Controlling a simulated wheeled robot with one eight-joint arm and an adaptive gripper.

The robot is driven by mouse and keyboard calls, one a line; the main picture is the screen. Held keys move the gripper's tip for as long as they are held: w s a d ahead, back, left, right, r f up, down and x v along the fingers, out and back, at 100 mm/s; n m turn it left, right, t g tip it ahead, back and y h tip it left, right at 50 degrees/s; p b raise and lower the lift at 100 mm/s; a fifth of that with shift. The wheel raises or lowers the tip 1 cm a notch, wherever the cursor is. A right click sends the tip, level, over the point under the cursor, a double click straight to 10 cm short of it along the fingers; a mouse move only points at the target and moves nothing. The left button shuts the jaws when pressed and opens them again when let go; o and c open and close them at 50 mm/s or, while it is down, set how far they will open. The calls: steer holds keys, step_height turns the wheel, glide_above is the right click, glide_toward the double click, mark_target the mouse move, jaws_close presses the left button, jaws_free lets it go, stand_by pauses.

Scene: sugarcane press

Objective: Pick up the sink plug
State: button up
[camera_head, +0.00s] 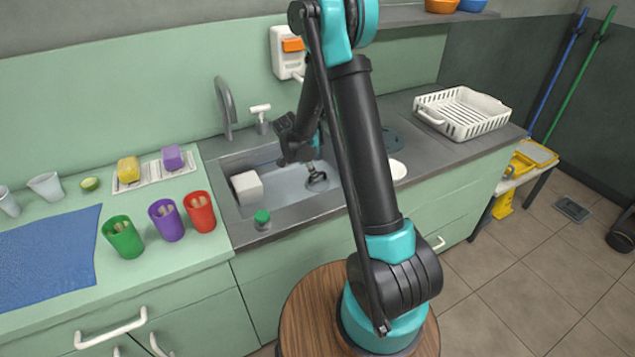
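My gripper (301,152) hangs from the forearm over the grey sink (275,211), left of my upper arm link. It points down into the basin. Its fingers are small and dark, and I cannot tell whether they are open or shut. A small dark rounded piece (317,179) shows just below and right of the gripper, low in the basin. It may be the sink plug, the drain or a fingertip; I cannot tell which, nor whether the gripper touches it. My arm hides part of the basin's right side.
A white block (247,188) sits in the basin's left part. The faucet (226,108) rises behind. Coloured cups (166,221) stand left, a white dish rack (463,112) right.

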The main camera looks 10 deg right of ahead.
steer(key=shift+x, duration=1.95)
steer(key=shift+a, duration=0.1)
jaws_close()
